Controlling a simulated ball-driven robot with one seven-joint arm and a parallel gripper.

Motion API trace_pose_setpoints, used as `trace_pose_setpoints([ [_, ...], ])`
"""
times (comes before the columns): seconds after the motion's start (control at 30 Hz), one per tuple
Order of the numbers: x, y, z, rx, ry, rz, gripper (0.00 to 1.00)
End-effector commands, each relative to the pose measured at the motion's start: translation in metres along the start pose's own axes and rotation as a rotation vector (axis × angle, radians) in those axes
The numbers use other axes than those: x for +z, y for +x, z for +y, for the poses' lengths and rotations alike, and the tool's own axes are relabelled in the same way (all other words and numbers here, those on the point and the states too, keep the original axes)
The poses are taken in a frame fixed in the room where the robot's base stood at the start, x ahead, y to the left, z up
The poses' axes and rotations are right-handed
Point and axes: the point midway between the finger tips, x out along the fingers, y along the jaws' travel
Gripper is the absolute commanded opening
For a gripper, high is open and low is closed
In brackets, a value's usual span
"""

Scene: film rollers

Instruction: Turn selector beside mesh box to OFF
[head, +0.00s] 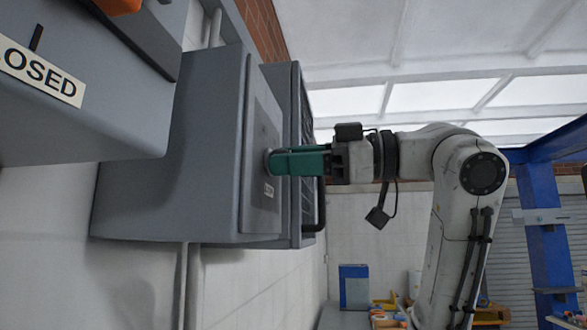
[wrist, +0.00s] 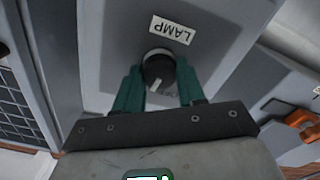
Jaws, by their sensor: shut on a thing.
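The selector is a round dark knob (wrist: 157,66) on a grey box face (wrist: 115,45), with a pale pointer mark toward the lower side in the wrist view. A LAMP label (wrist: 172,30) appears upside down beside it. My gripper (head: 274,162) has green fingers, one on each side of the knob, and is shut on it. The knob is mostly hidden by the fingers in the head view. The mesh box (wrist: 18,105), with a dark grille, is at the left of the wrist view and behind the selector box in the head view (head: 306,125). No OFF mark is readable.
A grey box with a CLOSED label (head: 42,75) juts out at the left of the head view. An orange handle (wrist: 297,125) shows at the right of the wrist view. A blue post (head: 548,240) and a cluttered bench stand farther back at right.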

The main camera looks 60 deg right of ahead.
Motion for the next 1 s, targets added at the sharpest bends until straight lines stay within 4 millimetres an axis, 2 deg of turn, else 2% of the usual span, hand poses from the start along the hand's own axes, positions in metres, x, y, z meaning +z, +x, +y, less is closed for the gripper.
trace_pose_setpoints([
  [0.5, 0.0011, -0.0003, -0.0018, 0.001, -0.463, 0.001, 0.09],
  [0.7, 0.0012, -0.0002, -0.0017, 0.000, -0.588, 0.001, 0.09],
  [1.0, 0.0006, -0.0002, -0.0019, 0.000, -0.686, 0.001, 0.09],
])
